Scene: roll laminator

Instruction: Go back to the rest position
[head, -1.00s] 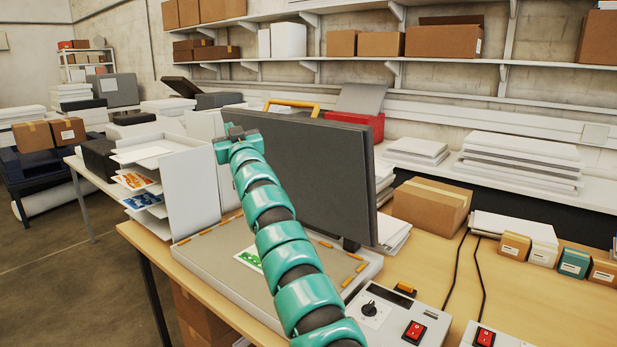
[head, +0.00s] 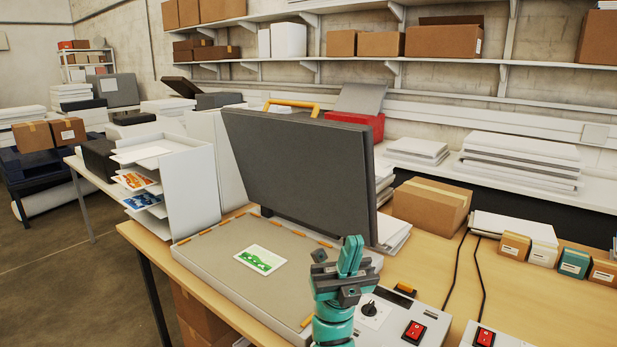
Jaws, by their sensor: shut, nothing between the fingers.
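My gripper (head: 350,252) shows in the head view at the lower middle, pointing up, its teal fingers closed together with nothing between them. It stands in front of the right part of the press and partly hides the control box (head: 395,318). The press's dark grey lid (head: 300,165) with a yellow handle (head: 291,104) is raised. A white card with a green picture (head: 260,259) lies flat on the grey bed (head: 225,262), left of my gripper and apart from it.
The control box has a black knob (head: 370,308) and a red switch (head: 415,330). A cardboard box (head: 432,205) stands to the right, near small boxes (head: 543,254). A white tray rack (head: 190,185) with printed cards stands left of the press.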

